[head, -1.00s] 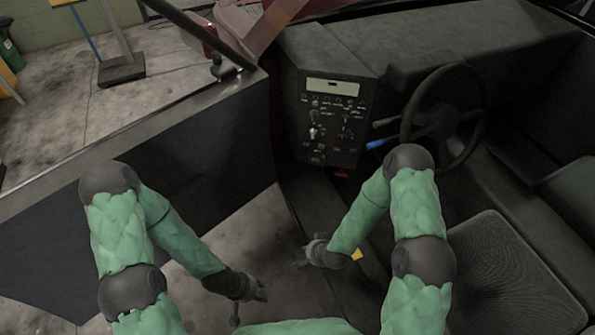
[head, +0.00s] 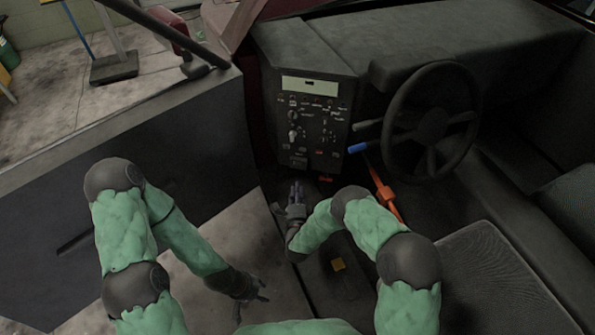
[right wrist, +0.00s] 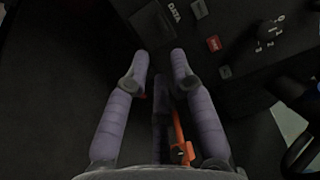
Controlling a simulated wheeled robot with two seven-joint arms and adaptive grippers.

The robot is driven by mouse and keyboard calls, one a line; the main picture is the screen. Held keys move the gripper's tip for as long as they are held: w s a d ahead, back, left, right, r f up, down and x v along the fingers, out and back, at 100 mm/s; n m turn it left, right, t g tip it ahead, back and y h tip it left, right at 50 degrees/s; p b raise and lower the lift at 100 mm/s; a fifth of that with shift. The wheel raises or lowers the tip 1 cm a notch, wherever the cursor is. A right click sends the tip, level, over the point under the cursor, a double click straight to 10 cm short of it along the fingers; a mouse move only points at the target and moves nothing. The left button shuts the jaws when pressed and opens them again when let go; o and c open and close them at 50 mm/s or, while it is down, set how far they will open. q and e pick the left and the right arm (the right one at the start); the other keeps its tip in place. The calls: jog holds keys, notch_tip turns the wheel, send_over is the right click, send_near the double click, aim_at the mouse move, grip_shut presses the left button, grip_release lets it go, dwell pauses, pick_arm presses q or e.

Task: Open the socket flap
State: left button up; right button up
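The socket flap (right wrist: 153,24) is a small dark square cover beside the "DATA" label at the top of the right wrist view. It looks shut. In the head view it sits low on the dash panel (head: 298,162), too small to make out well. My right gripper (head: 296,188) is just below the panel, pointing up at it. The right wrist view shows its purple-grey fingers (right wrist: 157,62) spread and empty, with the flap beyond the tips, apart from them. My left gripper (head: 252,298) hangs low at the door opening, its fingers apart and empty.
A red switch (right wrist: 214,43) is right of the flap. The steering wheel (head: 432,122), blue-tipped stalk (head: 357,147) and an orange lever (head: 384,195) stand right of my right gripper. The open door (head: 150,160) is at the left; the seat (head: 495,265) is lower right.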

aim_at(297, 162)
jog(key=w+b, duration=0.1)
jog(key=w, duration=0.2)
jog(key=w+b, duration=0.1)
jog(key=w, duration=0.2)
jog(key=w+b, duration=0.1)
jog(key=w, duration=0.3)
jog(key=shift+d, duration=0.35)
grip_shut()
